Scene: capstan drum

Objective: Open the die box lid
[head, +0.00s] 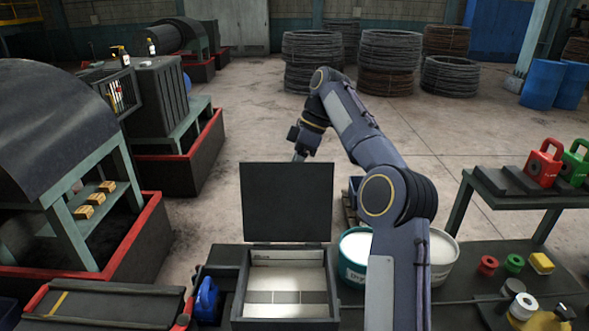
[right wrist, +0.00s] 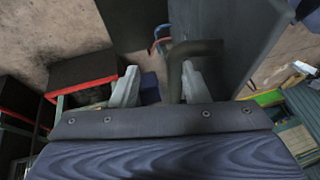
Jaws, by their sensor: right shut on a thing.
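The die box (head: 237,290) stands at the front centre in the head view, with light compartments inside. Its dark lid (head: 287,203) is raised, standing about upright at the box's back edge. In the right wrist view the lid (right wrist: 232,40) is a dark panel at upper right, with a bent grey-brown handle (right wrist: 196,47) beside it. My right gripper (right wrist: 160,85) has its pale fingers at this handle and is shut on it. In the head view the right gripper (head: 300,156) is behind the lid's top edge, partly hidden. My left gripper is not in view.
White-topped buckets (head: 355,247) stand right of the box, partly behind my right arm. A blue object (head: 206,298) sits at the box's left. A dark shelf with red and green padlock-like weights (head: 543,163) is at right. Wire coils (head: 390,50) are far back.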

